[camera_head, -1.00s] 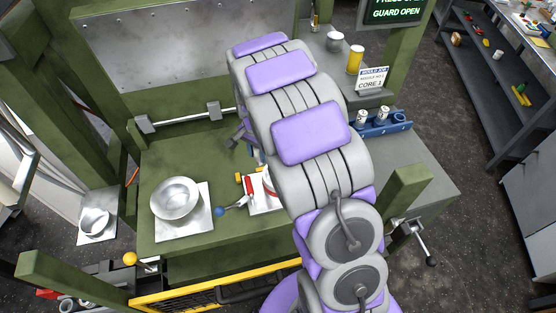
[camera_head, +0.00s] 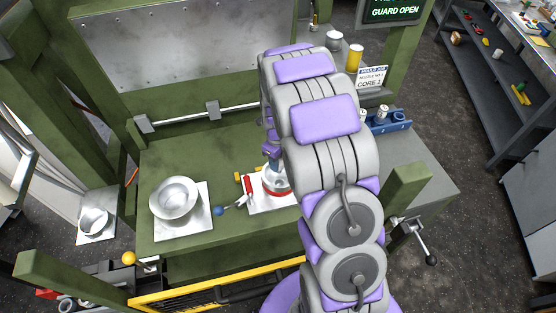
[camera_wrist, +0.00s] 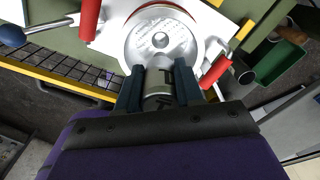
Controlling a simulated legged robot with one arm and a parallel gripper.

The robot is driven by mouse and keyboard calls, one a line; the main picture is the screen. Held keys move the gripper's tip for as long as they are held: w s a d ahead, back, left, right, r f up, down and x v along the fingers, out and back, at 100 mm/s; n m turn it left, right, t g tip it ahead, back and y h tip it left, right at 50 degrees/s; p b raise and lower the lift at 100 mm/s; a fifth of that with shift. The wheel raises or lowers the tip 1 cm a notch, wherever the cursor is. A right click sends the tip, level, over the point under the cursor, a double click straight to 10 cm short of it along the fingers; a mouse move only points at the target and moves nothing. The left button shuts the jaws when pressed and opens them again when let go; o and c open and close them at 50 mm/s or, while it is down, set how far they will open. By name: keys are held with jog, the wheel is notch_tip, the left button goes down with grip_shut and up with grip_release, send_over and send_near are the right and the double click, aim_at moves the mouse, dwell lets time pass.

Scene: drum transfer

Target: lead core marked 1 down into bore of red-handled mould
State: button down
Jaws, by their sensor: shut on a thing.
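My gripper (camera_wrist: 159,82) is shut on a grey cylindrical core (camera_wrist: 158,100) between its two dark fingers. Dark marking shows on the core, but I cannot read the number. The mould (camera_wrist: 140,45) is a round silver disc with engraved lettering and a round centre, just beyond the fingertips in the wrist view. Red handles (camera_wrist: 90,18) lie at its left and lower right. In the head view the red-handled mould (camera_head: 277,191) sits on a white plate, with my gripper (camera_head: 271,158) above it. The gap between core and bore cannot be judged.
A metal bowl (camera_head: 174,196) on a plate stands to the left. A lever with a blue ball (camera_head: 219,211) lies between it and the mould. A blue rack (camera_head: 392,122) with cores is at right, near the sign reading CORE 1 (camera_head: 370,77). A yellow bar (camera_head: 215,286) crosses the front.

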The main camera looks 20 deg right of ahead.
jog(key=shift+d+f+b, duration=0.1)
jog(key=shift+f+b, duration=0.85)
jog(key=shift+f, duration=1.9)
jog(key=shift+f, duration=1.45)
jog(key=shift+f, duration=0.3)
jog(key=shift+f, duration=0.2)
jog(key=c, duration=0.6)
grip_release()
jog(key=shift+c, duration=0.2)
jog(key=shift+r, duration=0.1)
